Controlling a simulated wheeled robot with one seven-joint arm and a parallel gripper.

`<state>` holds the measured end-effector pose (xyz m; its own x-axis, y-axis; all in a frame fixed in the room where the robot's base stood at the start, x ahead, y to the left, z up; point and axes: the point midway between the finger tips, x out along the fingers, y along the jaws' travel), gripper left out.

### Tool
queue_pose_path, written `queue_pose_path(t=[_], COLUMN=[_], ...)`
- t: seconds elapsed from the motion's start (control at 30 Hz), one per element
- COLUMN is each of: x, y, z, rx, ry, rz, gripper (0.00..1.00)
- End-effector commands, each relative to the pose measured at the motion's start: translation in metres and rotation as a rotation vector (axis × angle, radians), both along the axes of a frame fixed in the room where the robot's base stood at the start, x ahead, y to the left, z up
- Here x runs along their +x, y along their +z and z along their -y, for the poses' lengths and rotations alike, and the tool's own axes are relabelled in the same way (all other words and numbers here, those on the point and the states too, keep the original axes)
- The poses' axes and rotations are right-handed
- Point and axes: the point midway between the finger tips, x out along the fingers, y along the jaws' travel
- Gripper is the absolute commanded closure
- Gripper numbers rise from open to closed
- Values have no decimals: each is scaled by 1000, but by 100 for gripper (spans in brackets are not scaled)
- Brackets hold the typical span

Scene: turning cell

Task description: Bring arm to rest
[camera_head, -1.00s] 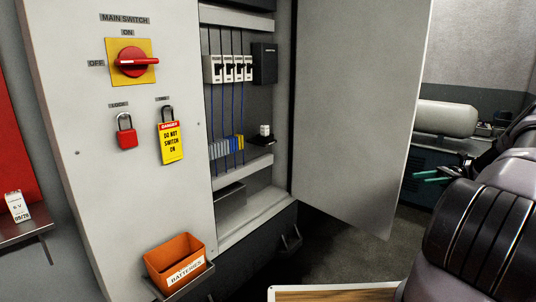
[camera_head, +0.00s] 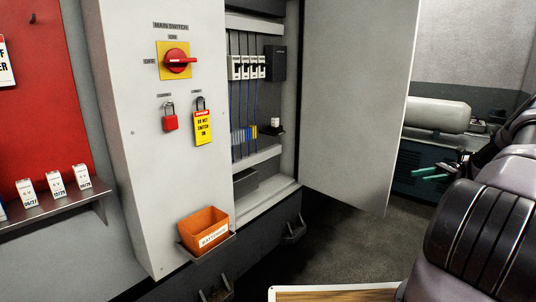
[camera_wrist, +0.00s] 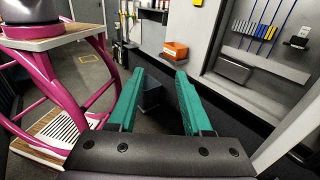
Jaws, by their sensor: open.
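My gripper shows in the wrist view with two green fingers (camera_wrist: 155,92) spread apart and nothing between them. In the head view my gripper (camera_head: 432,172) is at the right, its green fingertips pointing left, in front of the dark teal unit and beyond the open cabinet door. My arm fills the right edge of the head view.
The cabinet door (camera_head: 358,100) stands wide open. The cabinet front carries a red main switch (camera_head: 177,61), a red padlock (camera_head: 170,122) and a yellow tag (camera_head: 203,127). An orange batteries bin (camera_head: 205,231) sits low. Small white boxes (camera_head: 54,184) stand on a left shelf.

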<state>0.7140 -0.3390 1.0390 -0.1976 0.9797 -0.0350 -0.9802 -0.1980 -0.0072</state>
Motion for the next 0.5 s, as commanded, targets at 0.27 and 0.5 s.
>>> queue_pose_path(t=[0.27, 0.5], x=[2, 1], y=[22, 55], z=[-19, -50], rx=[-83, -210], ry=[60, 148], rz=[36, 101], gripper=[50, 50])
